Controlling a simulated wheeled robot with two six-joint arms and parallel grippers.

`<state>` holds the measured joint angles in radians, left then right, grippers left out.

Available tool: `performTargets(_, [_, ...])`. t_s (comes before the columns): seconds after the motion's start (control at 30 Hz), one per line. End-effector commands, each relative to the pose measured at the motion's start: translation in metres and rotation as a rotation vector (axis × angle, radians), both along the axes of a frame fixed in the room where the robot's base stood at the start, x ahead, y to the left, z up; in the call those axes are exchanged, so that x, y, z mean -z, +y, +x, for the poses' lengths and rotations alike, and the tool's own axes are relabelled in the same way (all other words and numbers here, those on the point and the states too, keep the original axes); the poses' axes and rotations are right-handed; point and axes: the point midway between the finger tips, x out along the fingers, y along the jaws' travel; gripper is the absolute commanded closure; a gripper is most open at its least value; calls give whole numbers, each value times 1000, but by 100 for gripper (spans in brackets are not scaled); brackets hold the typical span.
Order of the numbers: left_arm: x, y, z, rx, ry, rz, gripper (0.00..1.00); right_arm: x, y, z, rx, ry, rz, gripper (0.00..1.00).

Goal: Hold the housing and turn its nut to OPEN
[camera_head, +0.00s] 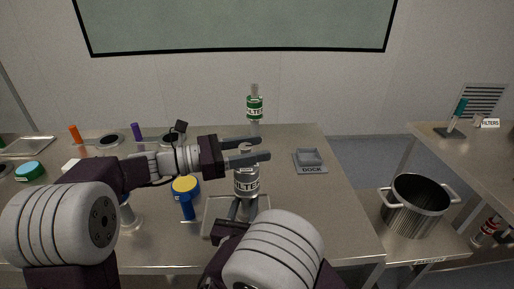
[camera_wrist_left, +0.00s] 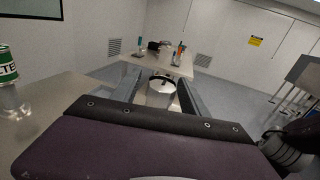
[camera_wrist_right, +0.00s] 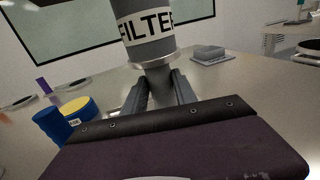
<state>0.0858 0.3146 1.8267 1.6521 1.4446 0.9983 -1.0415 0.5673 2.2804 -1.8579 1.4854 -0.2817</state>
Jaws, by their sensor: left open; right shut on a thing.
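The housing is a grey cylinder with a FILTER label (camera_head: 246,186), upright over a pale base plate on the table. My right gripper (camera_head: 242,208) is shut on its narrow lower neck; the right wrist view shows both fingers around the neck (camera_wrist_right: 158,82) under the labelled body (camera_wrist_right: 148,40). My left gripper (camera_head: 256,150) is open at the top of the housing, its fingers pointing right. They cover the top in the head view, so the nut and its marking cannot be made out.
A green FILTER canister (camera_head: 255,108) stands behind the housing. A grey DOCK tray (camera_head: 310,168) lies to the right.

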Motion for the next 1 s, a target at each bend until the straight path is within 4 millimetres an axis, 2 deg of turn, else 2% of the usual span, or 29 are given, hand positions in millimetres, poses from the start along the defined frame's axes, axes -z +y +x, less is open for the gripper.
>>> performTargets(0.2, [0,53,-11,-7,0,0,48,0,0,0,1,0,0,100])
performTargets(0.4, [0,94,-22,-5,0,0,48,0,0,0,1,0,0,100])
performTargets(0.6, [0,109,-26,0,1,0,48,0,0,0,0,0,0,100])
performTargets(0.9, [0,109,-26,1,0,0,48,0,0,0,0,0,0,100])
performTargets(0.93, [0,109,-26,1,0,0,48,0,0,0,0,0,0,64])
performTargets(1.0, [0,109,-26,1,0,0,48,0,0,0,0,0,0,44])
